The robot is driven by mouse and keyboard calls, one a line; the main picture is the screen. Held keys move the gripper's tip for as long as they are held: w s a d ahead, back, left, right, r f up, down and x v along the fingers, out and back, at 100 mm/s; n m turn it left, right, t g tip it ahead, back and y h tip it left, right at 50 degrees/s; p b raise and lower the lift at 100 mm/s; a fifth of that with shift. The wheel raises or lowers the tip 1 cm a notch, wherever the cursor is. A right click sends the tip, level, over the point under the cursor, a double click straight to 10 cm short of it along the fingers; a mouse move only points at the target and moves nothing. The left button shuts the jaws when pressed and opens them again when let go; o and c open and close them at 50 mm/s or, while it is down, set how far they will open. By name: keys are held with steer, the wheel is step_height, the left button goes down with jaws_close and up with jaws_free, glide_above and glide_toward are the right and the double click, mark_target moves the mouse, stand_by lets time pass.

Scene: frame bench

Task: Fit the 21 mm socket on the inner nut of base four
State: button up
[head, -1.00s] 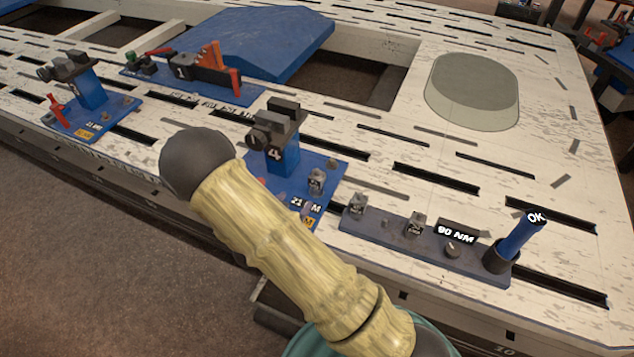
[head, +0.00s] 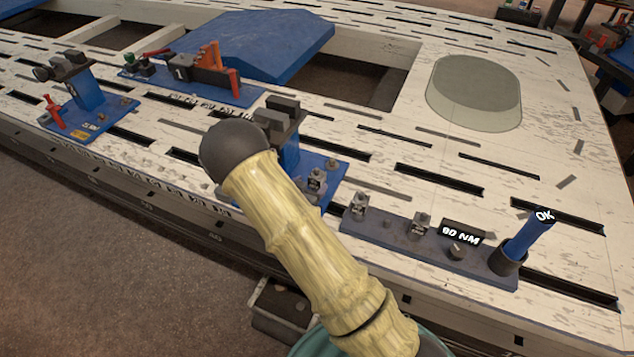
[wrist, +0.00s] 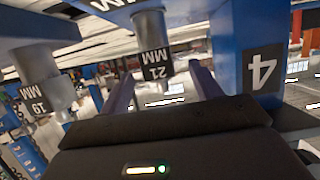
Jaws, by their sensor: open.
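Base four is a blue plate (head: 328,170) with an upright post and dark clamp (head: 283,115), partly hidden behind my arm in the head view. Its post, marked 4 (wrist: 262,62), stands at the right in the wrist view. A grey socket marked 21 MM (wrist: 154,55) shows there between the two purple fingers of my gripper (wrist: 163,88). The fingers are open, one on each side, with visible gaps. Another grey socket, its label seeming to read 19 MM (wrist: 38,80), is at the left. A small labelled grey piece (head: 315,182) stands on base four. I cannot make out the inner nut.
A blue rack (head: 390,240) right of base four carries grey pieces, a 90 NM display (head: 461,233) and a blue handle marked OK (head: 530,235). Base one (head: 190,75) and another blue base (head: 90,112) stand to the left.

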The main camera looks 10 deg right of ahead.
mark_target(314, 181)
steer(key=b+x, duration=0.2)
steer(key=x, duration=0.2)
steer(key=shift+d+f, duration=0.1)
steer(key=shift+d, duration=0.1)
steer(key=shift+w+d+b, duration=0.3)
steer(key=shift+w, duration=0.05)
steer(key=shift+c, duration=0.4)
steer(key=c, duration=1.1)
